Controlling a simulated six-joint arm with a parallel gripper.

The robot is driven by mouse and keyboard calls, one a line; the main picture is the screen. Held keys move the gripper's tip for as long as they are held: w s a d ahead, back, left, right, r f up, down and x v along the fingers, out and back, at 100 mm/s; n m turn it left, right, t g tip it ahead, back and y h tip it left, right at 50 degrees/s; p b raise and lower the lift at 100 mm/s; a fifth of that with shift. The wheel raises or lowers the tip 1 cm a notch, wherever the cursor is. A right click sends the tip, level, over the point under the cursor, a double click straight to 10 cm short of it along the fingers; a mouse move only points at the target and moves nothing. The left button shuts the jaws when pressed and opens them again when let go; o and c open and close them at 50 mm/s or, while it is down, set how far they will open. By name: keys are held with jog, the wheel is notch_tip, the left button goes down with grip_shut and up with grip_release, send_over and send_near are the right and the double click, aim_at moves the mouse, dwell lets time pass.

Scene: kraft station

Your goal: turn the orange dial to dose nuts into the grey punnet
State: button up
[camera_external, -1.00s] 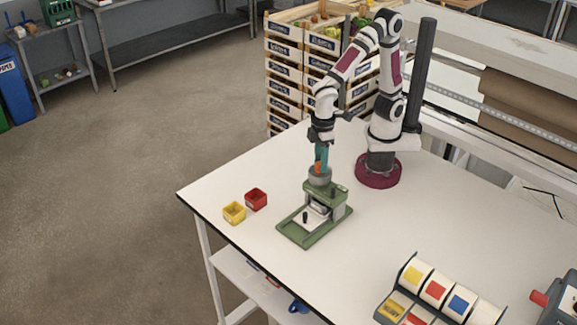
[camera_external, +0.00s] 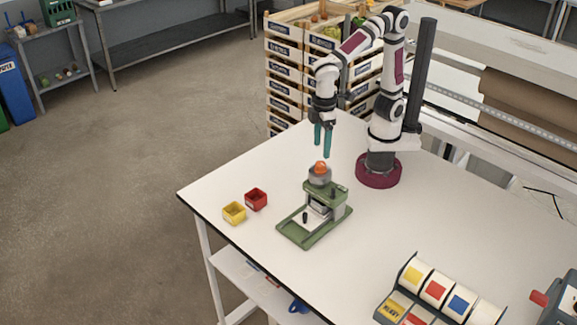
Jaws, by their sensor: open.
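The orange dial (camera_external: 320,167) sits on top of the grey hopper (camera_external: 319,177) of a green dispenser (camera_external: 325,210) on the white table. My gripper (camera_external: 323,155) has teal fingers that point down. It is open and empty, a little above the dial and apart from it. A small dark knob shows on the dispenser's base. A grey punnet cannot be made out clearly; something pale and grey (camera_external: 318,212) shows under the dispenser's head. No nuts can be seen.
A yellow punnet (camera_external: 234,213) and a red punnet (camera_external: 256,199) stand left of the dispenser. A rack with coloured labels (camera_external: 440,290) is at the front right, beside a grey device with a red handle (camera_external: 558,300). Stacked crates (camera_external: 285,75) stand behind the table. The table between is clear.

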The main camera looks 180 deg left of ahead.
aim_at(321, 163)
notch_tip(321, 163, up, 10)
jog(key=shift+f, duration=0.25)
